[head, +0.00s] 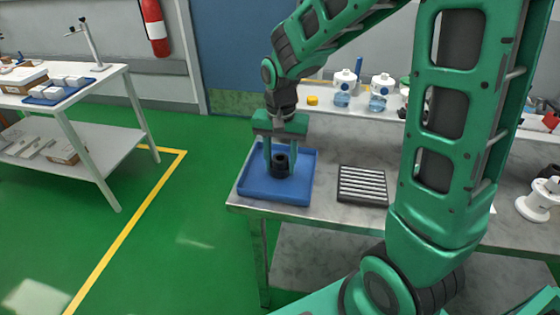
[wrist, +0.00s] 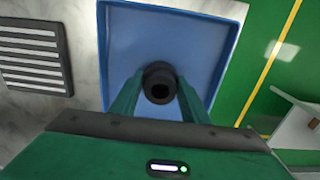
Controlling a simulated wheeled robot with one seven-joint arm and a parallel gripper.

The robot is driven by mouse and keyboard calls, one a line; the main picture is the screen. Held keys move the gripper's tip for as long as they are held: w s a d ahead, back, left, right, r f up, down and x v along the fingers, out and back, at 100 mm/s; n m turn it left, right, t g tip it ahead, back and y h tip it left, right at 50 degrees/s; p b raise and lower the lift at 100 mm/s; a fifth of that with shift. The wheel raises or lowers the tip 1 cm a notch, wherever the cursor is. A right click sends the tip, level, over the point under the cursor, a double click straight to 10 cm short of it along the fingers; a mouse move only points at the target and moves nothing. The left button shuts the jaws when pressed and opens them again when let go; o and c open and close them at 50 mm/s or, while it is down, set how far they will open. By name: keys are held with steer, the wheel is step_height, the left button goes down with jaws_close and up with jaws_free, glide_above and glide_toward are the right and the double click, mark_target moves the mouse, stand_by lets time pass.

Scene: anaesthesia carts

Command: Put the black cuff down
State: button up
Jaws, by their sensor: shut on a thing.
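The black cuff (head: 280,165) is a short dark ring-shaped piece, upright between the fingers of my gripper (head: 281,165). In the wrist view the cuff (wrist: 159,84) shows its round hole, with the fingertips of my gripper (wrist: 158,95) on either side of it. My gripper is shut on it. The cuff is over the blue tray (head: 247,190), inside its rim as seen from above. The tray (wrist: 118,50) fills the middle of the wrist view. I cannot tell whether the cuff touches the tray floor.
A dark ribbed block (head: 362,185) lies right of the tray on the grey table (head: 325,214). White-and-blue bottles (head: 344,88) and a yellow piece (head: 312,100) stand behind. A white spool-like part (head: 540,200) is at the far right. Another white table (head: 95,84) stands left.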

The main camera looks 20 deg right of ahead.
steer(key=shift+f, duration=0.1)
steer(key=o, duration=1.1)
steer(key=shift+c, duration=0.2)
step_height(320, 180, up, 12)
steer(key=s+d+f, duration=0.2)
steer(key=s+d, duration=0.6)
steer(key=s, duration=0.3)
steer(key=s+d+f, duration=0.2)
steer(key=s+d, duration=0.6)
steer(key=s, duration=0.4)
steer(key=shift+s+n, duration=0.3)
steer(key=shift+n, duration=0.1)
steer(key=shift+f, duration=0.1)
